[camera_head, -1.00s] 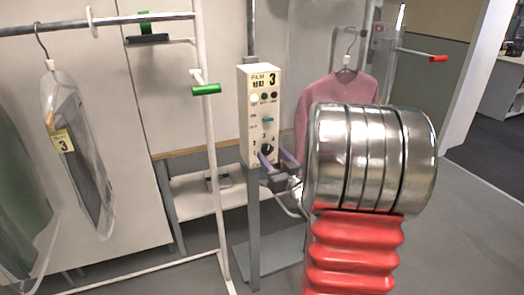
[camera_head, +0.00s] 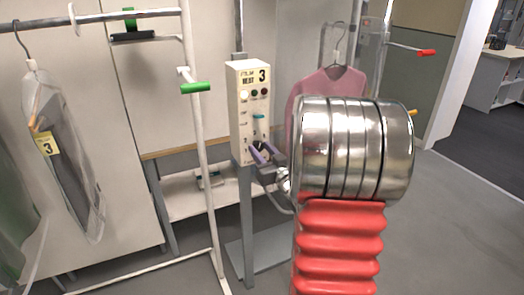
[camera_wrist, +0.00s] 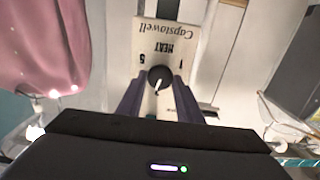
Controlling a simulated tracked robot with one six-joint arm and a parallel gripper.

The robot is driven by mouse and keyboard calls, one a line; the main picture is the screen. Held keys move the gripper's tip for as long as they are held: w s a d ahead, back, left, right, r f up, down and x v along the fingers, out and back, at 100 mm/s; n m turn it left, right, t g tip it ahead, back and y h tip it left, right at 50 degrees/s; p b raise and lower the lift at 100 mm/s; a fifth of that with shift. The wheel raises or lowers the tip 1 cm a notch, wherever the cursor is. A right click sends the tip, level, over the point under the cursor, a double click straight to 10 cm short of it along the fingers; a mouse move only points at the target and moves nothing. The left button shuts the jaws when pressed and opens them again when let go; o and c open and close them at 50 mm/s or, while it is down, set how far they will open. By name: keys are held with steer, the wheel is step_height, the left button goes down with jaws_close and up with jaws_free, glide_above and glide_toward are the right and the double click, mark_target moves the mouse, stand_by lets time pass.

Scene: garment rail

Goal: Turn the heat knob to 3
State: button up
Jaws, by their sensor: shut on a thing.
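The cream control box (camera_head: 246,105) stands on a grey post left of my arm, with a label reading FILM HEAT 3 at its top. The black heat knob (camera_wrist: 160,78) is low on the box face, with a white pointer mark. The wrist view shows it upside down, with HEAT, 5 and 1 printed around it. My gripper (camera_wrist: 158,90) has its two purple fingers on either side of the knob, shut on it. In the head view the gripper (camera_head: 262,152) reaches the lower box face and partly hides the knob.
A white rail with a green-tipped peg (camera_head: 195,87) stands left of the box. A bagged garment tagged 3 (camera_head: 68,160) hangs at the left. A pink garment (camera_head: 325,85) hangs behind my arm. Grey floor is open at the right.

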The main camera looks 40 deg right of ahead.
steer(key=shift+c, duration=0.9)
steer(key=shift+n, duration=1.3)
steer(key=o, duration=1)
